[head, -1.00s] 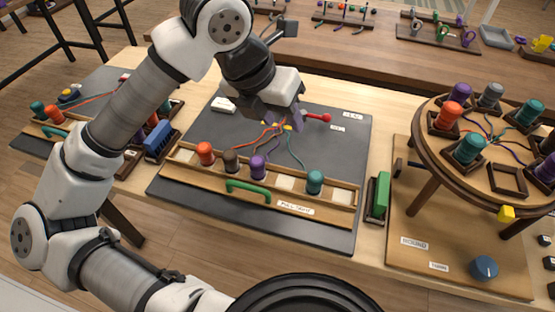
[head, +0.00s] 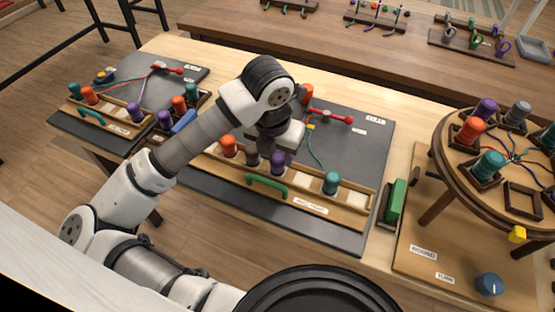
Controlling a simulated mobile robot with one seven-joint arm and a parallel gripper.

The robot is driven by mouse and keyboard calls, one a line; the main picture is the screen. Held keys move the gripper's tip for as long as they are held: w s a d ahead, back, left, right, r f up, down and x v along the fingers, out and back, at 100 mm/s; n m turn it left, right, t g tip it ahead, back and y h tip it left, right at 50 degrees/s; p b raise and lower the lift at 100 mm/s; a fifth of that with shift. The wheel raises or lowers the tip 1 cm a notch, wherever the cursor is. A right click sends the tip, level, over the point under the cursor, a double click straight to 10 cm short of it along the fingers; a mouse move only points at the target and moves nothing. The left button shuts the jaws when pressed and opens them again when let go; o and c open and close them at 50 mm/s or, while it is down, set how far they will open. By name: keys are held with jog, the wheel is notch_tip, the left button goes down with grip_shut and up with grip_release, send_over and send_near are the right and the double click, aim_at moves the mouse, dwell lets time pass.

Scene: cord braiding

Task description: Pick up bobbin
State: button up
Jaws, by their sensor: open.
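A wooden bobbin tray (head: 352,208) with a green handle lies along the front of the middle dark mat. My gripper (head: 266,158) points down at the brown and purple bobbins. Its fingertips are dark and partly merge with the bobbins, so I cannot tell which one lies between them. The gripper is open. The arm hides part of the cords behind the tray.
A round wooden stand (head: 450,170) with several bobbins stands at the right. A green block (head: 396,202) is right of the mat. Another mat with bobbins (head: 134,112) lies at the left. A red-ended lever (head: 330,117) and an orange item (head: 306,93) are behind the gripper.

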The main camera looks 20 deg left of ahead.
aim_at(277, 157)
jog(key=shift+w+f+p, duration=0.15)
jog(key=shift+w+f, duration=0.05)
jog(key=shift+f, duration=0.65)
jog(key=shift+w+f+p, duration=0.15)
jog(key=shift+w+f, duration=0.05)
jog(key=shift+f, duration=0.6)
jog(key=c, duration=0.8)
jog(key=shift+o, duration=0.2)
jog(key=shift+r, duration=0.15)
notch_tip(277, 157, up, 20)
jog(key=b, duration=0.3)
